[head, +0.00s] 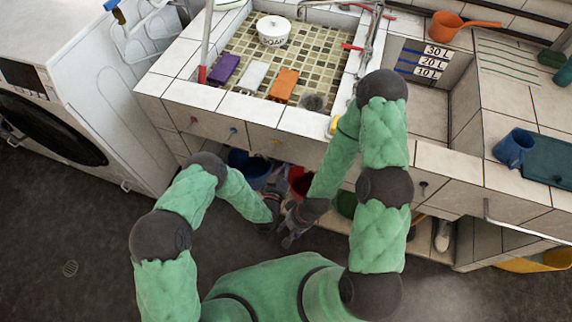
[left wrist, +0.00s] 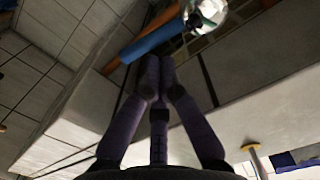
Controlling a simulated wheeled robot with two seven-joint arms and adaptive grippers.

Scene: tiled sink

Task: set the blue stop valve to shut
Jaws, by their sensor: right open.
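A small blue valve handle (head: 233,130) sits on the tiled front of the sink counter, between a red handle (head: 193,121) and a yellow one (head: 275,143). Its exact turn is too small to read. My left gripper (head: 271,206) is below and right of it in the head view, apart from it. In the left wrist view its fingers (left wrist: 157,62) are together, with nothing seen between them. My right gripper (head: 289,238) is open and empty, close beside the left one. The yellow handle also shows in the left wrist view (left wrist: 251,149); I cannot identify the blue valve there.
A blue bucket (head: 250,168) and a red one (head: 299,180) stand under the counter, close to my grippers. A blue and orange bar (left wrist: 152,42) lies beyond the left fingertips. The washing machine (head: 75,110) bounds the left side. The floor in front is clear.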

